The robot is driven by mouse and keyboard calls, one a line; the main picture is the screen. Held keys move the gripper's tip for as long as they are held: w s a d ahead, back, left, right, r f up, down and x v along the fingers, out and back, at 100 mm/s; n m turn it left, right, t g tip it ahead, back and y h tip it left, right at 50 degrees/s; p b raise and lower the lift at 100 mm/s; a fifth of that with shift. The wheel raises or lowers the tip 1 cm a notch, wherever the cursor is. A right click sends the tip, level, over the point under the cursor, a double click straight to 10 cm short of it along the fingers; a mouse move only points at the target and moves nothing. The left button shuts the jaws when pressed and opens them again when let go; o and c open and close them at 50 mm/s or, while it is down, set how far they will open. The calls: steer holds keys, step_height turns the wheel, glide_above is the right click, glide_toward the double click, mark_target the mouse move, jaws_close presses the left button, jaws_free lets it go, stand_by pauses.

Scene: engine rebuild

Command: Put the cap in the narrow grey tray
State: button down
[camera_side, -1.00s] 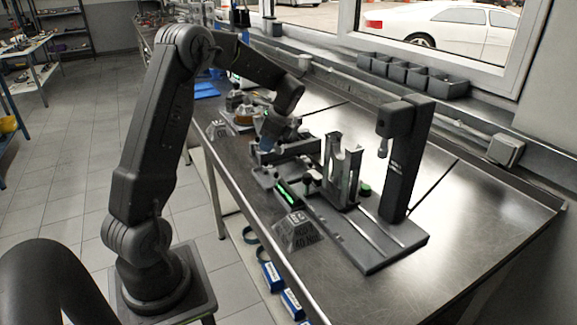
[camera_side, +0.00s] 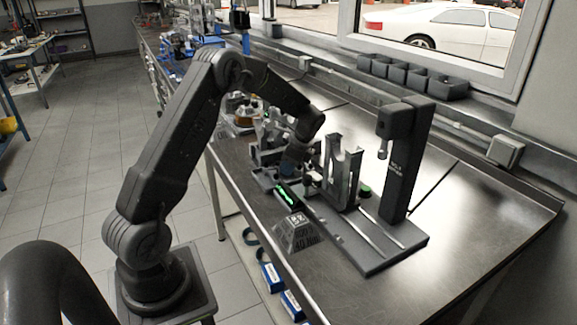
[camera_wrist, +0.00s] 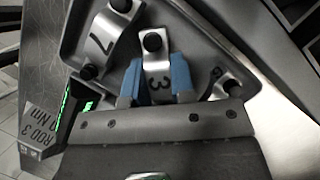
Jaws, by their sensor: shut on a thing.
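In the wrist view, my gripper (camera_wrist: 156,88) has its two blue fingertips shut on a metal cap (camera_wrist: 157,70) marked 3. A dark bolt head shows at the cap's upper end. The cap is over or in a dark grey tray (camera_wrist: 200,22); I cannot tell whether it touches the floor. A cap marked 7 (camera_wrist: 103,42) lies in the tray to the left, and another marked cap (camera_wrist: 217,84) lies to the right, partly hidden by my gripper. In the side view, my gripper (camera_side: 287,170) is low over the bench fixtures; its cap cannot be made out there.
A block with a green display (camera_side: 287,194) and a labelled wedge (camera_side: 297,235) stand near the bench's front edge. An upright grey bracket (camera_side: 342,170) and a tall dark column (camera_side: 402,160) stand to the right. The bench (camera_side: 480,215) is clear at far right.

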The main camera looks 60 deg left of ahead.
steer(key=shift+f, duration=0.1)
steer(key=c, duration=1)
jaws_free()
steer(key=shift+o, duration=0.2)
steer(key=v, duration=1.2)
steer(key=s+d+r+n+t, duration=0.2)
steer(key=s+d+r, duration=0.1)
steer(key=d+r, duration=0.3)
steer(key=s+d+r+n+t+h, duration=0.1)
steer(key=s+d+r+n+t, duration=0.2)
steer(key=s+d, duration=0.5)
steer(key=s+d+f+n+t+h, duration=0.1)
steer(key=s+d+n+t+h, duration=0.1)
steer(key=s+d, duration=0.8)
steer(key=s+n+t, duration=0.1)
steer(key=s+n, duration=0.1)
steer(key=s, duration=0.1)
steer(key=shift+s+d+f+t, duration=0.2)
steer(key=shift+s+d+t, duration=0.05)
steer(key=shift+t, duration=0.15)
